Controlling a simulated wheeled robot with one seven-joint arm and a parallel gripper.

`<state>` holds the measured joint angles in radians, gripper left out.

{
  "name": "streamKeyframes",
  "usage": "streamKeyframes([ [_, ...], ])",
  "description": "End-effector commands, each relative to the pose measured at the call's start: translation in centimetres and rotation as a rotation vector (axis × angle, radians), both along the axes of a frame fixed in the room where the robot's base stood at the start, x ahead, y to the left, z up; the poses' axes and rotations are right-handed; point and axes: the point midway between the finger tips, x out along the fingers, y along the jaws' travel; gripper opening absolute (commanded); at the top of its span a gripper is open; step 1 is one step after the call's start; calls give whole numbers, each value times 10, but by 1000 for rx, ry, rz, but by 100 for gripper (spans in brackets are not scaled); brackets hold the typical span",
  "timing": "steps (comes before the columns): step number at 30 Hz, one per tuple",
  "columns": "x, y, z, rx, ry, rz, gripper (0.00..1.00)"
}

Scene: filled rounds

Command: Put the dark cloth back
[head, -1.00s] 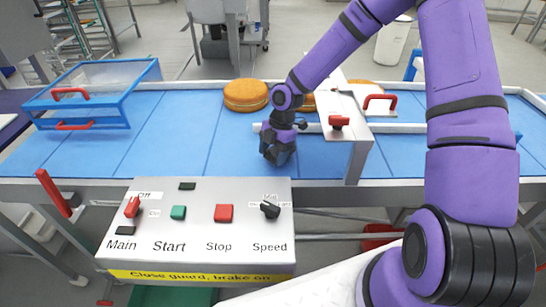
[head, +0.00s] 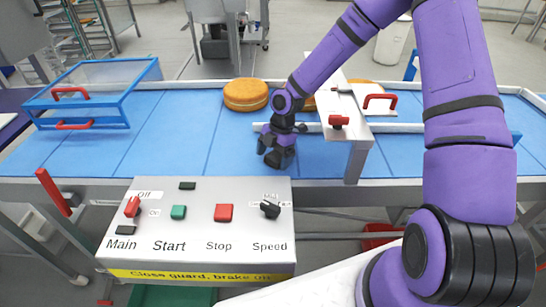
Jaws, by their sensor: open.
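My gripper (head: 276,158) hangs low over the blue belt (head: 180,135), left of the white guard plate and in front of the round cakes. It is open, with its dark fingers pointing down. I see nothing held between the fingers, though they are small in the view. I cannot make out a dark cloth anywhere; the gripper and arm cover part of the belt.
A filled round cake (head: 246,95) sits on the belt behind my gripper. A white guard plate (head: 345,108) with red handles stands close on the right. A blue-framed clear guard (head: 95,92) is at left. The control panel (head: 200,225) is in front.

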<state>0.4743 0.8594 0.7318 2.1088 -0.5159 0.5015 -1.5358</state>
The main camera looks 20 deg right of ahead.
Motion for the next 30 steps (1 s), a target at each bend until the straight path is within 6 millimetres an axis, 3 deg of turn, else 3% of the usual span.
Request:
streamKeyframes([
  [9, 7, -14, 46, 0, -3, -1, 90],
  [15, 10, -19, 65, 0, -1, 0, 90],
  [30, 10, -20, 69, 0, 0, 0, 90],
])
